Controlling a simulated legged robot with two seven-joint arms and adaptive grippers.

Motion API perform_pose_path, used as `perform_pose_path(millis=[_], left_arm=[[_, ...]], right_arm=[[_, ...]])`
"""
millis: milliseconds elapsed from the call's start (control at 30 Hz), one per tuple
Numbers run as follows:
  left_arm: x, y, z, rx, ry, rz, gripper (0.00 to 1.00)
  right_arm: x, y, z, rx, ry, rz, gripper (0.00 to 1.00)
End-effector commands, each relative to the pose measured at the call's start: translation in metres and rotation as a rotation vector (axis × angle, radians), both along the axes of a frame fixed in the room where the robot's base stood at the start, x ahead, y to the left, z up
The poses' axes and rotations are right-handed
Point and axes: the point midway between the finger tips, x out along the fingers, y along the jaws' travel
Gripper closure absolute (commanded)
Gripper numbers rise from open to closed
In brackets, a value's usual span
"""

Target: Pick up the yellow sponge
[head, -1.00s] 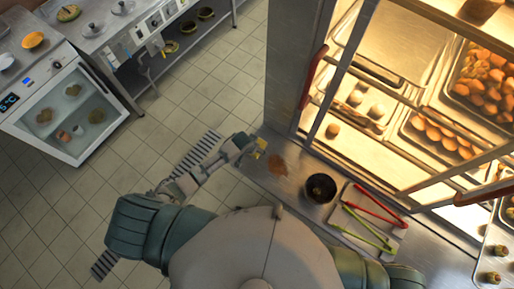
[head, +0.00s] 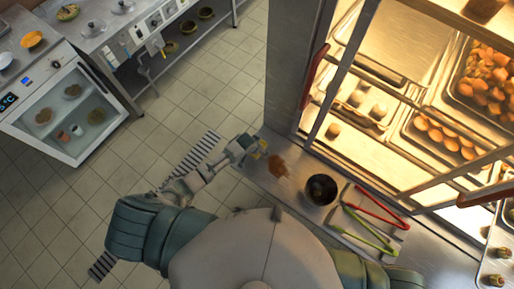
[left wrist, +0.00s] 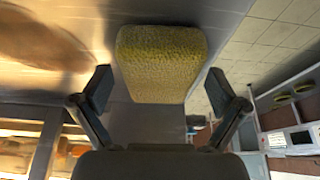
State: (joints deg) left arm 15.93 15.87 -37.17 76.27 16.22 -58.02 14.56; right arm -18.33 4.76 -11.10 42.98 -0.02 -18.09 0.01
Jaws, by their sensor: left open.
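The yellow sponge (left wrist: 160,64) lies on the steel counter, close ahead in the left wrist view. In the head view the sponge (head: 262,144) is a small yellow patch near the counter's left corner, partly hidden by my left gripper (head: 254,147). My left gripper (left wrist: 160,95) is open, with one finger on either side of the sponge's near end. I cannot tell whether the fingers touch it. My right gripper is not in view.
A brown stain (head: 280,166) marks the counter beside the sponge. A dark bowl (head: 321,189), red tongs (head: 381,206) and green tongs (head: 368,228) lie further right. A lit food cabinet (head: 395,110) stands behind. The tiled floor (head: 185,115) is open to the left.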

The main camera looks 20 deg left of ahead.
Motion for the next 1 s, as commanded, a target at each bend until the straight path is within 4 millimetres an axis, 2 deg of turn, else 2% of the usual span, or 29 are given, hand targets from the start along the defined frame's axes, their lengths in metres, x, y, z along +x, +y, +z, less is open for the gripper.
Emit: perform_pose_path(millis=[300,333,500,567,600,1000], left_arm=[[0.0000,0.0000,-0.0011,0.000,0.000,0.000,0.03],[0.0000,0.0000,-0.0011,0.000,0.000,0.000,0.06],[0.0000,0.0001,-0.0011,0.000,0.000,0.000,0.48],[0.0000,0.0001,-0.0011,0.000,0.000,0.000,0.63],[0.0000,0.0002,-0.0011,0.000,0.000,0.000,0.67],[0.0006,0.0004,0.0031,0.000,-0.002,0.000,0.67]], right_arm=[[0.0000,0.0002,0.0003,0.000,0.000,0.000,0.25],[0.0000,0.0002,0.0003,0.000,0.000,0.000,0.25],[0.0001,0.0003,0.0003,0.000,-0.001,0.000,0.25],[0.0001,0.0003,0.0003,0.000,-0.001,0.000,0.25],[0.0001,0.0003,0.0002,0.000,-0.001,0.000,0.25],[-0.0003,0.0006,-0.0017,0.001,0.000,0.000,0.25]])
